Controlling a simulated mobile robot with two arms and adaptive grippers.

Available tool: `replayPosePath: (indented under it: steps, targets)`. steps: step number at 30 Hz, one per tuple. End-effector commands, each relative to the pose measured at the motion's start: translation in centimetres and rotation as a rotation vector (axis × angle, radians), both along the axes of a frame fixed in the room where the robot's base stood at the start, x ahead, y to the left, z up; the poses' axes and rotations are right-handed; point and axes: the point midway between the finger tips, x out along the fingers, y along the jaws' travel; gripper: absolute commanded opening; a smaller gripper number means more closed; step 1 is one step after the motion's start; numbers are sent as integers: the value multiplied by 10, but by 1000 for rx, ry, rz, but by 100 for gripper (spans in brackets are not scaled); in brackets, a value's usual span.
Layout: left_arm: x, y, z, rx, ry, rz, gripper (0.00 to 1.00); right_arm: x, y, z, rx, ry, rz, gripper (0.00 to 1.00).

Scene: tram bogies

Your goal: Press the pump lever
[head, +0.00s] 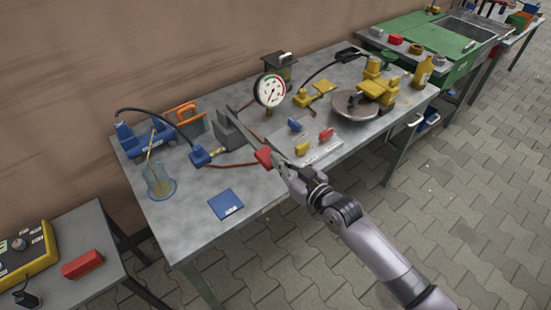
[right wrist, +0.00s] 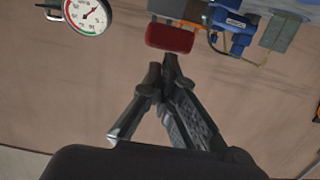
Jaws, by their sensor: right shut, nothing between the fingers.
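The pump lever shows a red grip (head: 264,157) at the front of the grey pump block (head: 228,128) on the workbench. In the right wrist view the red grip (right wrist: 170,38) is just beyond my fingertips. My right gripper (head: 279,164) is shut and empty, with its tips close beside the red grip; I cannot tell whether they touch. The shut fingers also show in the right wrist view (right wrist: 170,62). My left gripper is not in view.
A pressure gauge (head: 271,90) stands behind the lever. Small blue, red and yellow blocks (head: 302,149) lie to the right. A blue plate (head: 226,204) and a glass beaker (head: 160,185) are to the left. The bench's front edge (head: 240,228) is mostly clear.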

Motion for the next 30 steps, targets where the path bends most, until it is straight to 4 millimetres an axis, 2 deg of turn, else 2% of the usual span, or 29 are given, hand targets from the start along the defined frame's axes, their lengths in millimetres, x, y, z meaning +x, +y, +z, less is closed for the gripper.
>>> replayPosePath:
  steps: [1,6,12,30]
  targets:
    - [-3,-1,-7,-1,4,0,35,-15,-9,-14,-8,14,2,0]
    - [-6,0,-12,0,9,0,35,-44,-31,-14,-6,10,1,0]
    - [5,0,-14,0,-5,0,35,-64,-46,-13,-3,6,0,0]
    - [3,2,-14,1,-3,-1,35,-69,-49,-11,-1,3,0,0]
